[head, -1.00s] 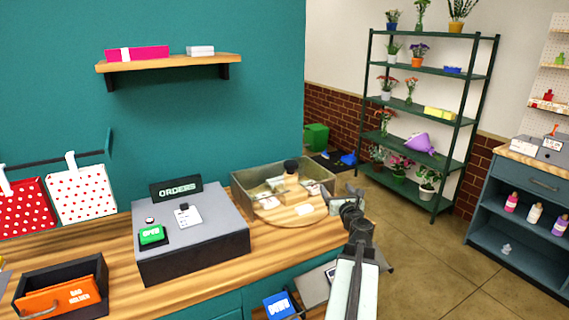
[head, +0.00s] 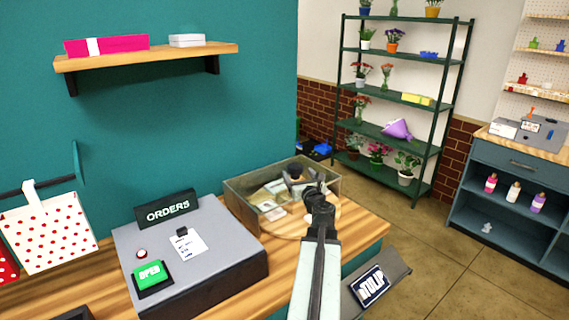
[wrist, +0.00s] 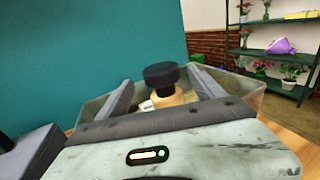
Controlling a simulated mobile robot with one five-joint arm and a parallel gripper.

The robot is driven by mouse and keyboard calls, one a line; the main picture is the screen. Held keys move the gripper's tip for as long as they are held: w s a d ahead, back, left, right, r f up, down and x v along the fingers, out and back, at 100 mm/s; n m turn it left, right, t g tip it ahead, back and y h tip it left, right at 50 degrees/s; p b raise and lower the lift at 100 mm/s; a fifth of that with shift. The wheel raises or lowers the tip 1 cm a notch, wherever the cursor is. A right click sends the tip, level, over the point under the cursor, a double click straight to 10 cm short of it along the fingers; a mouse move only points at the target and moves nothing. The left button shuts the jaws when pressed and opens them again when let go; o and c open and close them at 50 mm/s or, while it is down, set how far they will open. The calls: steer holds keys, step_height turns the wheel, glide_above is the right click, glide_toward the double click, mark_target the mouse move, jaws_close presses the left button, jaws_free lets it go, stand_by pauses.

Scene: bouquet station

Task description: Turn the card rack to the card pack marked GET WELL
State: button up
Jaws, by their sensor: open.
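The card rack (head: 292,227) is a round wooden turntable partly inside a clear-walled box (head: 243,208) on the counter. Pale card packs (head: 272,212) show on it, but I cannot read their marks. A black knob on a wooden post stands at its middle; in the wrist view the knob (wrist: 160,73) shows clearly. My gripper (head: 301,176) is over the rack at the knob. In the wrist view my gripper (wrist: 161,88) is open, with one finger to each side of the knob and post. I cannot tell whether either finger touches.
A grey register (head: 225,262) with an ORDERS sign (head: 167,209) and a green OPEN button (head: 150,274) stands left of the rack. A TULIP sign (head: 370,286) is at the counter's front. A wooden shelf (head: 145,62) hangs above. Floor at right is clear.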

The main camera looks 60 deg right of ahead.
mark_target(294, 165)
steer(key=shift+d, duration=0.2)
steer(key=x, duration=0.7)
steer(key=shift+w+d, duration=0.15)
steer(key=shift+w, duration=0.1)
steer(key=shift+s, duration=0.1)
jaws_close()
steer(key=shift+d, duration=0.2)
steer(key=shift+a, duration=0.15)
steer(key=shift+s, duration=0.15)
